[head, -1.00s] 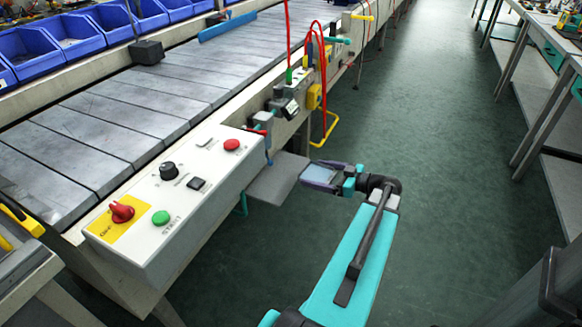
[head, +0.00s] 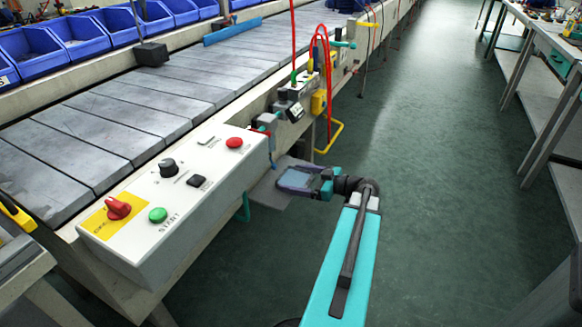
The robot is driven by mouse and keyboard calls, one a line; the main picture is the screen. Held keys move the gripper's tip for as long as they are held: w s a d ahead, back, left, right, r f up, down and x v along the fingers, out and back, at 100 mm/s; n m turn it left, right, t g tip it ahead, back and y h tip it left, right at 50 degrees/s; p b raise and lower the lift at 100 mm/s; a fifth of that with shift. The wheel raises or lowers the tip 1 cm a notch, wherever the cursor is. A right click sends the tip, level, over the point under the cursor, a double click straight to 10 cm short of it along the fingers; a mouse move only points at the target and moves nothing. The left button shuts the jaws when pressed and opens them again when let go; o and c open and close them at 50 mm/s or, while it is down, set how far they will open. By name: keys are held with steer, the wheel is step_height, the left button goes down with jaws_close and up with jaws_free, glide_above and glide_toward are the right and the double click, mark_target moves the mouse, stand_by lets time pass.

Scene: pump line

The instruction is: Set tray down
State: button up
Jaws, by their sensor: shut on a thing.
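My gripper (head: 323,183) is at the middle right, at the end of my teal arm, with its jaws shut on a small flat tray. The tray (head: 296,179) has a dark rim and a blue-grey face, and looks about level. It overlaps a flat grey shelf plate (head: 268,193) that juts from the side of the line. I cannot tell whether the tray touches the plate or hangs just above it. The jaw tips are small and partly hidden by the gripper body.
A control box (head: 180,195) with red and green buttons stands left of the plate. Red cables and a yellow handle (head: 330,138) are on the line's side behind it. The green floor (head: 430,170) to the right is clear up to a workbench (head: 550,85).

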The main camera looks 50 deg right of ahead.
steer(key=shift+w+d+f+b, duration=0.25)
steer(key=shift+w+d+b, duration=0.25)
steer(key=shift+w+d, duration=1.3)
steer(key=shift+w+d+f+b, duration=0.2)
steer(key=shift+w+d+b, duration=0.35)
steer(key=shift+w+d, duration=1.2)
steer(key=shift+w+d+f+b, duration=0.25)
steer(key=shift+w+d+b, duration=0.25)
steer(key=shift+w+d, duration=1.3)
steer(key=shift+w+d, duration=0.3)
steer(key=shift+f+b, duration=0.9)
steer(key=shift+f, duration=0.9)
steer(key=shift+f, duration=0.2)
steer(key=o, duration=1)
steer(key=shift+r, duration=0.2)
steer(key=shift+s+r, duration=0.1)
steer(key=p+v, duration=0.3)
steer(key=v, duration=0.8)
steer(key=shift+s+r, duration=0.1)
steer(key=shift+s, duration=0.3)
